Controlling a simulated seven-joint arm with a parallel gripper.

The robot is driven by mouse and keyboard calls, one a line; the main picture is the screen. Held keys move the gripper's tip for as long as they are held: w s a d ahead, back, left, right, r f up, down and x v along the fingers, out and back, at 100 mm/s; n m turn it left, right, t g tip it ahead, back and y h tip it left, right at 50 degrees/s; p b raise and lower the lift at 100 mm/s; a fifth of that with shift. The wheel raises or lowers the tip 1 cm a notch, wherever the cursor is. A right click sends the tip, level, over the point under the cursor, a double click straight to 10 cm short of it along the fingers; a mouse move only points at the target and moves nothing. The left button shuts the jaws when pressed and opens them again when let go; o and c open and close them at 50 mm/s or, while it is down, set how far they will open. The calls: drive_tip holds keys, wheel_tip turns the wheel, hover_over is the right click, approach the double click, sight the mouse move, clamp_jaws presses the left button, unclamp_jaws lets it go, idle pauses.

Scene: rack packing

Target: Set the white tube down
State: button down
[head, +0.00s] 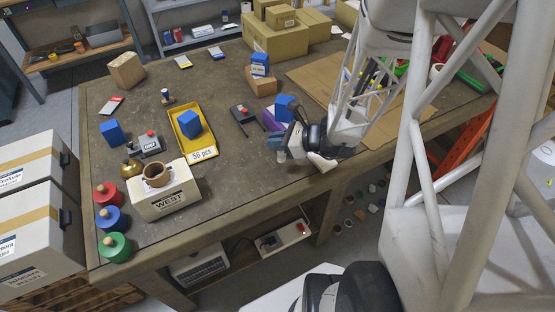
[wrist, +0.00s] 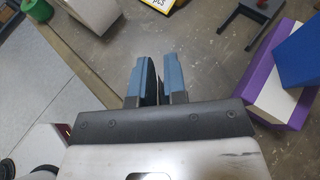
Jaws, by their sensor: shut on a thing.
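My gripper (head: 284,147) is over the front part of the table, close to its front edge, with its fingers pointing down. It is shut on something. A small pale piece, likely the white tube (head: 281,156), shows just under the fingertips in the head view. In the wrist view the blue-grey fingers (wrist: 159,80) stand a narrow gap apart, and the tube cannot be made out between them. Whether its lower end touches the table cannot be told.
A purple and white box (wrist: 270,85) with a blue block (wrist: 303,55) stands right of the fingers in the wrist view. A grey stand (head: 243,113), a yellow tray (head: 186,141) and the WEST box (head: 168,205) lie further left. Bare table (head: 240,170) lies between.

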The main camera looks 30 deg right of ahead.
drive_tip(key=shift+f, duration=1.3)
drive_tip(key=shift+f, duration=1.75)
drive_tip(key=c, duration=1.2)
unclamp_jaws()
drive_tip(key=shift+f, duration=0.1)
drive_tip(key=shift+o, duration=0.2)
drive_tip(key=v, duration=1.2)
